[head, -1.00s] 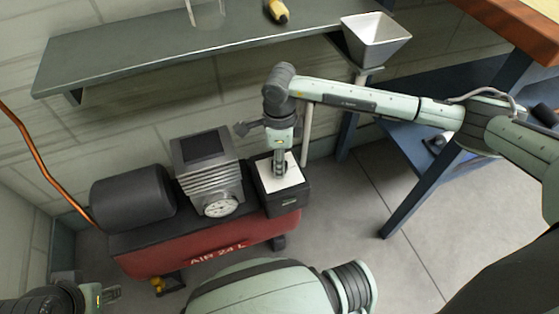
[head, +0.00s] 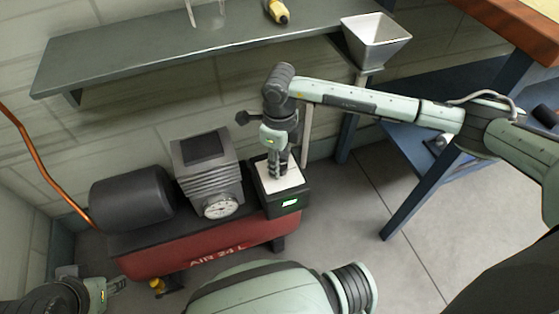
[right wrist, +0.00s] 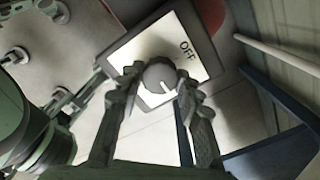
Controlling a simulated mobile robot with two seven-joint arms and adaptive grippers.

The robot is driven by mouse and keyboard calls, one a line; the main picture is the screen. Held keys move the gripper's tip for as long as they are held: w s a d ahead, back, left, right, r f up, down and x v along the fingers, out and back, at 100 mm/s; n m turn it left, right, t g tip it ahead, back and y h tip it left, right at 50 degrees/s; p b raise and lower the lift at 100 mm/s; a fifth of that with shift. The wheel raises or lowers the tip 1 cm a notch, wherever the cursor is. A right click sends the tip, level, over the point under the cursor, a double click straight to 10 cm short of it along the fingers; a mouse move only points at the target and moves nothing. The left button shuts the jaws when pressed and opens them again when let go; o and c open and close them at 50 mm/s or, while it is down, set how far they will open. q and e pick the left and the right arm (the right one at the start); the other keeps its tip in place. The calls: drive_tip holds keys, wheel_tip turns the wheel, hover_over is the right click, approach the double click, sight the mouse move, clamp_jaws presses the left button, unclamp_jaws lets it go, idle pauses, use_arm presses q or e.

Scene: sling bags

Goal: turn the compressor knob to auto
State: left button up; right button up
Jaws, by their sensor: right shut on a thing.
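The compressor (head: 205,255) is a red tank marked AIR 24 L with a dark control box (head: 289,203) at its right end. The box has a pale top plate and a lit green indicator on its front. My right gripper (head: 278,172) points down at this plate. In the right wrist view its fingers (right wrist: 160,95) are shut on the round grey knob (right wrist: 158,74), one on each side. The knob's white mark points to the lower right, away from the word OFF. I see no AUTO label. My left gripper (head: 115,286) is at the lower left, away from the knob.
A grey shelf (head: 190,48) runs along the wall above the compressor. A grey hopper (head: 375,42) stands right of it, and a blue-framed bench (head: 410,190) is at the right. A gauge (head: 217,207) sits left of the box. Floor is clear at the lower right.

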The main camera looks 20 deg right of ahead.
drive_tip(key=o, duration=1.2)
drive_tip(key=shift+c, duration=0.2)
wheel_tip(320, 180, up, 12)
